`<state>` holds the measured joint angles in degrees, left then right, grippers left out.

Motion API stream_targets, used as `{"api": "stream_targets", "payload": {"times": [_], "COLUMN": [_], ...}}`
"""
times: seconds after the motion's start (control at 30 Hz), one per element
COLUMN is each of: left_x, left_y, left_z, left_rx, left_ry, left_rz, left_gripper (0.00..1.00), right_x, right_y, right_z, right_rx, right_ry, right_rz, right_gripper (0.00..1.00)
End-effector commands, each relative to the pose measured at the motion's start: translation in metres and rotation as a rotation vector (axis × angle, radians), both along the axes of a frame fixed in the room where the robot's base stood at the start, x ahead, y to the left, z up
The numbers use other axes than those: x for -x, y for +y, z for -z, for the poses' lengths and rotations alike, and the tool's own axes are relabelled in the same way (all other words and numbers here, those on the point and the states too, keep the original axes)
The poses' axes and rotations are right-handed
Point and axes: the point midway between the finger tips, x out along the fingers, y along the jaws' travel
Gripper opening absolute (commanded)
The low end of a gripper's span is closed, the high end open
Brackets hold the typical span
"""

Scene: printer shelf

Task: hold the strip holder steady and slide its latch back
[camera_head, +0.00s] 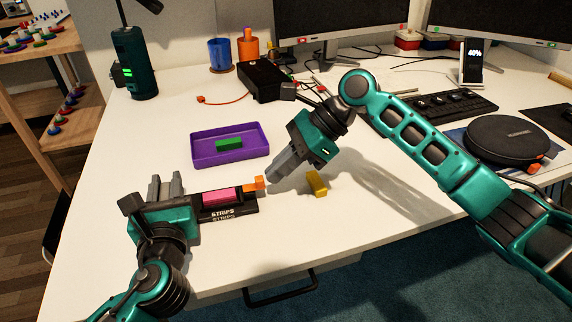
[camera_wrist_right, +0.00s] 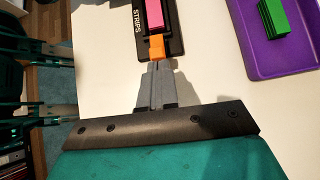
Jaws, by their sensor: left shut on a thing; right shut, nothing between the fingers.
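The black strip holder (camera_head: 246,206), marked STRIPS, lies on the white desk with a pink strip (camera_head: 222,196) in it. Its orange latch (camera_head: 254,184) sticks out at the right end. My left gripper (camera_head: 166,186) is at the holder's left end and shut on it; the grip itself is partly hidden. My right gripper (camera_head: 272,178) is shut and empty, its fingertips right beside the latch. In the right wrist view the fingertips (camera_wrist_right: 156,68) are just below the latch (camera_wrist_right: 157,48); I cannot tell whether they touch. The holder (camera_wrist_right: 174,28) also shows there.
A purple tray (camera_head: 199,158) with a green block (camera_head: 229,144) stands behind the holder. A black box (camera_head: 262,80) with cables is further back. The desk's front edge is close; the desk in front of the holder is clear.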

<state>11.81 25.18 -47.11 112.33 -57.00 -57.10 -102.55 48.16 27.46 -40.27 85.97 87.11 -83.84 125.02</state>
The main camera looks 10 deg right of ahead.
Motion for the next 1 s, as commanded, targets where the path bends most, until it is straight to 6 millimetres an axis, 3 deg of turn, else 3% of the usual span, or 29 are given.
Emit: {"api": "stream_targets", "payload": {"times": [0.2, 0.43, 0.7, 0.87, 1.0], "left_x": [0.0, 0.0, 0.0, 0.0, 0.0], "left_y": [0.0, 0.0, -0.001, -0.002, -0.001], "left_z": [0.0, 0.0, 0.0, 0.0, 0.0], "left_rx": [0.0, 0.0, 0.001, 0.002, 0.002], "left_ry": [0.001, 0.001, 0.001, 0.001, 0.001], "left_rz": [0.0, 0.0, 0.004, 0.005, 0.004], "left_gripper": [0.0, 0.0, 0.0, 0.0, 0.0], "right_x": [0.0, 0.002, 0.003, 0.002, 0.0], "right_y": [0.003, 0.029, 0.029, 0.021, -0.002], "right_z": [0.0, 0.0, 0.0, 0.0, 0.0], "right_rx": [0.0, -0.001, -0.001, 0.0, 0.002], "right_ry": [0.0, -0.001, 0.001, 0.001, 0.001], "right_rz": [-0.001, -0.004, -0.004, -0.002, 0.002], "right_gripper": [0.0, 0.0, 0.0, 0.0, 0.0]}}
